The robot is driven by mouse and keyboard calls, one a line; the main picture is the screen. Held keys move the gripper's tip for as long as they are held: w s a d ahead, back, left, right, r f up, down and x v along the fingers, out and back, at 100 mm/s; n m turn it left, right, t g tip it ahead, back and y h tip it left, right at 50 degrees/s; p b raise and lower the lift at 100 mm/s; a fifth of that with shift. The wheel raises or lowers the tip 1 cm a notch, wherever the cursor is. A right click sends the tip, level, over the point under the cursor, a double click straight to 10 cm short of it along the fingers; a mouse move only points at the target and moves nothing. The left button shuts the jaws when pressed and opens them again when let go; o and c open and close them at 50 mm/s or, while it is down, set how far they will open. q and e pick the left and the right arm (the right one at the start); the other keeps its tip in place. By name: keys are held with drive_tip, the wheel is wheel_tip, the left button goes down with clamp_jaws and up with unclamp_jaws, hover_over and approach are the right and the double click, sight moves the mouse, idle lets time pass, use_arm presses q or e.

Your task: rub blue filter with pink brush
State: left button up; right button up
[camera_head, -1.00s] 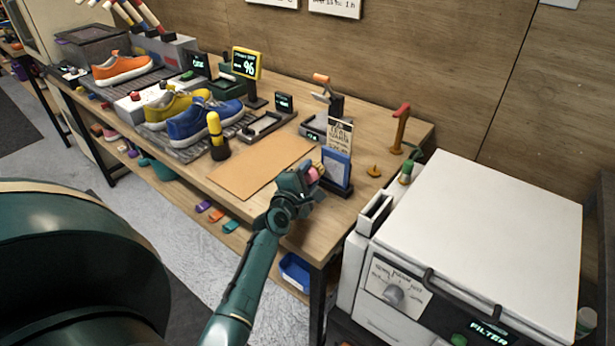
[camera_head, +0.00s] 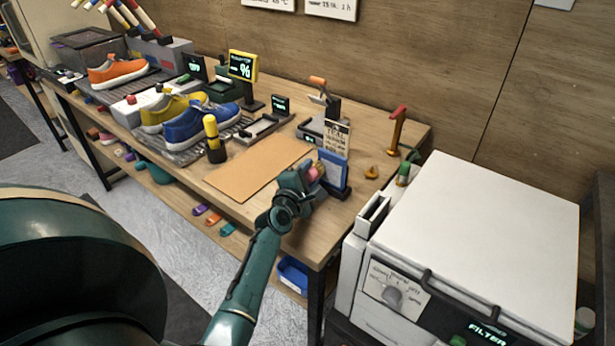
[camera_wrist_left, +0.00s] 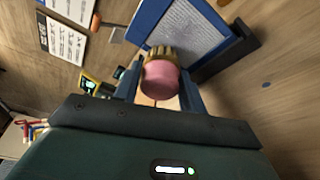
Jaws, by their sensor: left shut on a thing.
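My left gripper (camera_head: 304,176) is shut on the pink brush (camera_head: 316,173), above the right part of the wooden table. In the left wrist view the pink end of the brush (camera_wrist_left: 160,80) shows between the fingers, with a yellowish bristle ring beyond it. The blue filter (camera_head: 333,170), a blue frame around a pale grey panel, stands upright in a dark holder just right of the brush. In the left wrist view the filter (camera_wrist_left: 188,35) is right at the bristles; whether they touch I cannot tell. My right gripper does not show.
A brown mat (camera_head: 255,168) lies left of the gripper. Blue (camera_head: 190,126), yellow and orange sneakers stand on racks farther left. A white filter machine (camera_head: 480,220) stands at the right. A hook stand (camera_head: 396,130) is behind the blue filter.

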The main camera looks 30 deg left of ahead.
use_arm(q)
drive_tip(key=shift+w, duration=0.35)
